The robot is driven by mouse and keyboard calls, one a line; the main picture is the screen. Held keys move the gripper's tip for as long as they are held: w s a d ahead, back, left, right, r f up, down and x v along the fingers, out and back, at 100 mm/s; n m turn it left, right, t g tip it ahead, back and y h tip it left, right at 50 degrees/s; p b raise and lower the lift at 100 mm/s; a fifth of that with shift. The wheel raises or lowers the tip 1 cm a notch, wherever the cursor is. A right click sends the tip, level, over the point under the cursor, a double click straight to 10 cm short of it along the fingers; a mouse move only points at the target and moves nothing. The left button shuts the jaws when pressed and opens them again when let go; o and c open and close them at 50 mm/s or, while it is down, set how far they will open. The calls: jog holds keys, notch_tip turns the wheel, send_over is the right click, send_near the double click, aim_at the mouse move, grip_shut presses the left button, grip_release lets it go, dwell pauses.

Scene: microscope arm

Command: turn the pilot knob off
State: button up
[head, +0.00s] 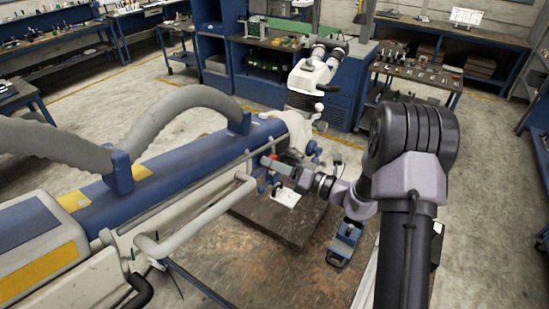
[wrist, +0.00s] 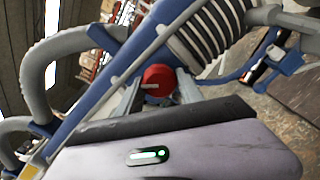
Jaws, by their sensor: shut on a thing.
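The pilot knob is a round red knob with a pale mark across its face, seen in the wrist view (wrist: 158,77). It sits on the side of the blue and white machine arm (head: 200,150). In the head view only a small bit of red shows at my gripper (head: 270,161). In the wrist view the two grey fingers of my gripper (wrist: 158,92) stand on either side of the knob and are shut on it. The pale mark lies roughly level in the wrist picture. The part of the knob behind the fingers is hidden.
A light tubular rail (head: 195,222) runs along the machine close to my gripper. Thick grey hoses (head: 185,100) arch over the machine. A white microscope head (head: 311,76) stands behind. A small blue device (head: 344,243) lies below my arm. Open floor (head: 470,200) is at the right.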

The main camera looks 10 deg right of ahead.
jog(key=m+p, duration=0.4)
jog(key=m, duration=0.1)
jog(key=shift+r+m, duration=0.15)
jog(key=shift+m, duration=0.25)
dwell(0.4)
jog(key=o, duration=1.4)
jog(key=b+v, duration=0.3)
jog(key=v, duration=1.4)
jog(key=shift+s+d, duration=0.15)
jog(key=shift+s, duration=0.1)
